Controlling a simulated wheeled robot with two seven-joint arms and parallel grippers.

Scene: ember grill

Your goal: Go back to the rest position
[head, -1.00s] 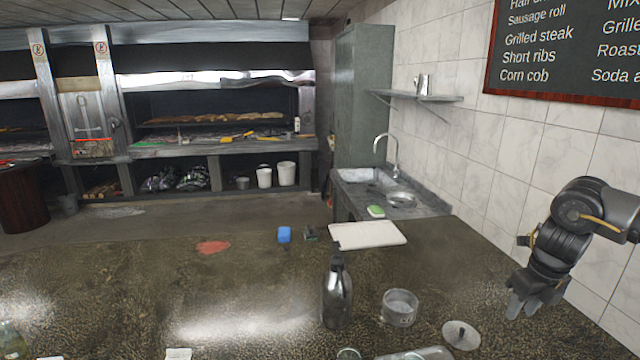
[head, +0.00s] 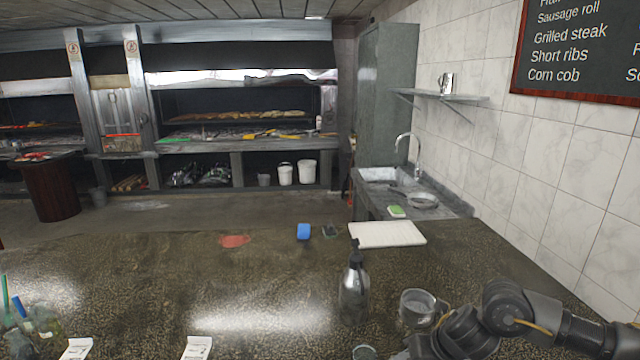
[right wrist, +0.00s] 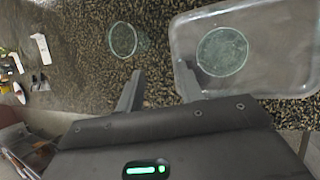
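My right gripper (right wrist: 160,78) shows in the right wrist view with its two fingers apart and nothing between them. It is over the speckled counter (right wrist: 165,20), beside a clear tray (right wrist: 285,75) with a round glass dish (right wrist: 222,52) on it. A second round glass (right wrist: 123,39) stands just beyond the left finger. In the head view my right arm reaches in low at the right, and its fingers cannot be made out there. My left gripper is in neither view.
In the head view a dark pump bottle (head: 354,292) and a glass bowl (head: 418,308) stand close to my right arm. The counter's middle is clear.

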